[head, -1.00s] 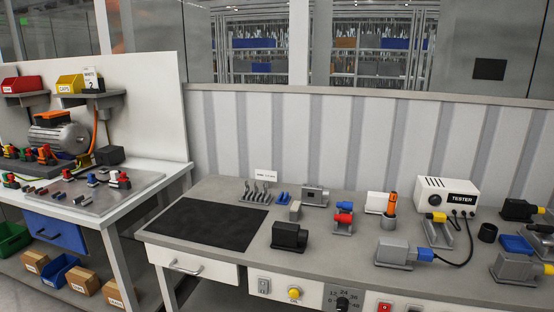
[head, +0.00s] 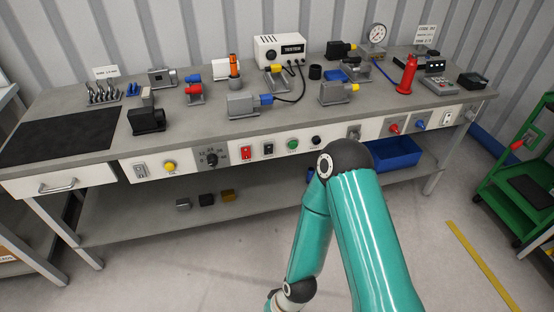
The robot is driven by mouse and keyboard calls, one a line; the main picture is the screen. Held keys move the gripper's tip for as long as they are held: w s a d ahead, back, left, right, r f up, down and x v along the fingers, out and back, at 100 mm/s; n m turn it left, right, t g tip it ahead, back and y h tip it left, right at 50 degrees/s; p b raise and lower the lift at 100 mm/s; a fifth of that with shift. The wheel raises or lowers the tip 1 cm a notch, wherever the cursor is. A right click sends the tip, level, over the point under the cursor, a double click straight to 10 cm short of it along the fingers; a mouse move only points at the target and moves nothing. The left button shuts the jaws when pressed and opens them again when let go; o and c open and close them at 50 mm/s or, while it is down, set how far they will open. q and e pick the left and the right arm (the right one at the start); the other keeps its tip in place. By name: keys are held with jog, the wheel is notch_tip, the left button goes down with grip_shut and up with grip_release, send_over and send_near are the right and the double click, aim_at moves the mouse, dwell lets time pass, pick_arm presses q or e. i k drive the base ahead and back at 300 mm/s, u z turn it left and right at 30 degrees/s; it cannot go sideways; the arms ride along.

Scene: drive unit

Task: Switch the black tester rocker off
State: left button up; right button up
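The black rocker (head: 268,149) sits on the front panel of the workbench, just right of a red rocker (head: 246,153). It is small, and I cannot tell which side is pressed. The white tester box (head: 279,48) stands at the back of the bench top, with dark cables at its front. One of my teal arms is bent in the foreground, below and right of the black rocker, with its lower end at the bottom edge. Neither gripper is in view.
The front panel (head: 205,160) also holds a rotary knob (head: 211,159), a yellow button (head: 170,167) and a green button (head: 292,144). A blue bin (head: 394,153) sits under the bench. A green cart (head: 520,180) stands at right. The floor in front is mostly clear.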

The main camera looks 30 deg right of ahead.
aim_at(268, 148)
jog(key=k, duration=0.95)
jog(key=z, duration=0.4)
jog(key=i, duration=0.75)
jog(key=z, duration=0.8)
jog(key=i, duration=1.3)
jog(key=u, duration=1.55)
jog(key=i, duration=0.2)
jog(key=z, duration=0.9)
